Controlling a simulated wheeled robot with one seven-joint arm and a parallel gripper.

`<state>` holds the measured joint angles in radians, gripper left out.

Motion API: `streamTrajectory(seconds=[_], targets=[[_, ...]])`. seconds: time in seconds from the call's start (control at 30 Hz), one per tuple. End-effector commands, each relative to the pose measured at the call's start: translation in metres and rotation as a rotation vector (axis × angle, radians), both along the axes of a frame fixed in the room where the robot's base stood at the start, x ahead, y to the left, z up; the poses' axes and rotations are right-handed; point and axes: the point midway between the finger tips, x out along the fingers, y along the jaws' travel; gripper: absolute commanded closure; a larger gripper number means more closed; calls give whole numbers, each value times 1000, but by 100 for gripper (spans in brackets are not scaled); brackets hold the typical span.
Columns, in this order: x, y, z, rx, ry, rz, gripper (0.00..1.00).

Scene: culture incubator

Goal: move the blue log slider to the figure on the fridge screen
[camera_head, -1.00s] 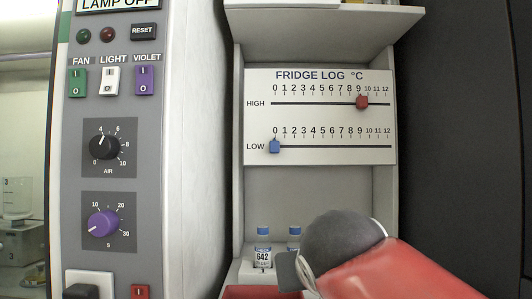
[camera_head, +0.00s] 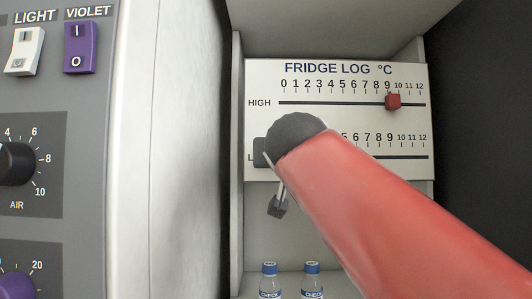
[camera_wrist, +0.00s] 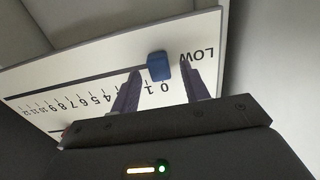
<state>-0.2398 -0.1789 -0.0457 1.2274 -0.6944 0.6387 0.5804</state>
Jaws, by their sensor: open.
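The blue log slider (camera_wrist: 158,66) sits on the LOW scale, at about the 0 mark in the wrist view. My gripper (camera_wrist: 161,70) is open, with one finger on each side of the slider. I cannot tell whether either finger touches it. In the head view my dark wrist (camera_head: 297,140) and red arm cover the slider and the low end of its scale. The fridge log board (camera_head: 335,70) is white, with a HIGH row above the LOW row. No fridge screen is in view.
A red slider (camera_head: 392,101) stands between 9 and 10 on the HIGH row. Blue-capped vials (camera_head: 269,268) stand below the board. A grey panel with switches, including a violet switch (camera_head: 81,47), is at the left. The recess has side walls close to the board.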

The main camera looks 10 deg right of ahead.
Motion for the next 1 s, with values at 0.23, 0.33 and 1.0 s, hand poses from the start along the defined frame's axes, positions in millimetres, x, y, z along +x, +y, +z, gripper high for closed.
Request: streamTrajectory(seconds=[0.23, 0.33, 1.0], targets=[[14, -3, 0, 0, 0, 0, 55], [14, -3, 0, 0, 0, 0, 55], [13, -5, 0, 1, 1, 0, 100]])
